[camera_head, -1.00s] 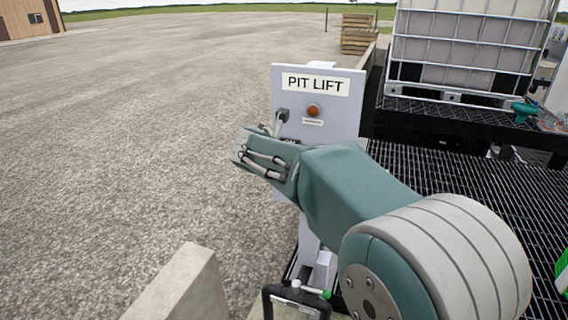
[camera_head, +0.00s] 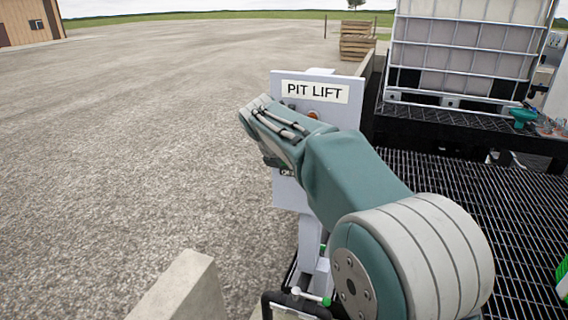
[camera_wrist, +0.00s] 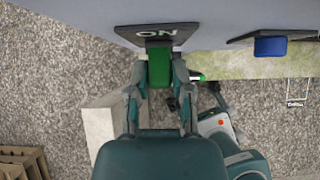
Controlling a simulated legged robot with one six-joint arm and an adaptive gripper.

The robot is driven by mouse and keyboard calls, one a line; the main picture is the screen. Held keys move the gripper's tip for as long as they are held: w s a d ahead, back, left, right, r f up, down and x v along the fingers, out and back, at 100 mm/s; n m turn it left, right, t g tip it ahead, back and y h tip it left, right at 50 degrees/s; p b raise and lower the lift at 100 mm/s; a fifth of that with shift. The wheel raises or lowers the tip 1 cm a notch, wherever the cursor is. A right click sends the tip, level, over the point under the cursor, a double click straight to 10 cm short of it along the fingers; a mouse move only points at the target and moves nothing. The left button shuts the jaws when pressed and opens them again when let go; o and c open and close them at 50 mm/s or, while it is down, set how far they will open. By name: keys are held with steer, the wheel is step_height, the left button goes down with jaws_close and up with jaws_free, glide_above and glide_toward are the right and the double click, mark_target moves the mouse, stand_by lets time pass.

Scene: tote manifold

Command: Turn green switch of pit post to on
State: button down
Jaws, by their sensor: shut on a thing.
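The pit post is a light grey panel (camera_head: 346,117) labelled PIT LIFT in the head view. My gripper (camera_wrist: 159,78) is shut on the green switch (camera_wrist: 159,65) in the wrist view, with a finger on each side of it. The switch sits below a dark plate (camera_wrist: 153,34) marked ON, whose lettering appears upside down there. In the head view my arm and gripper (camera_head: 262,112) cover the switch and much of the panel.
A blue switch (camera_wrist: 270,46) on its own dark plate is to the right in the wrist view. A concrete block (camera_head: 185,290) is at the front. Open gravel lies left.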

steer(key=shift+w+r, duration=0.1)
steer(key=c, duration=0.5)
jaws_free()
steer(key=shift+a, duration=0.15)
steer(key=v, duration=1.1)
steer(key=shift+s+a+r, duration=0.15)
steer(key=shift+s+a, duration=0.05)
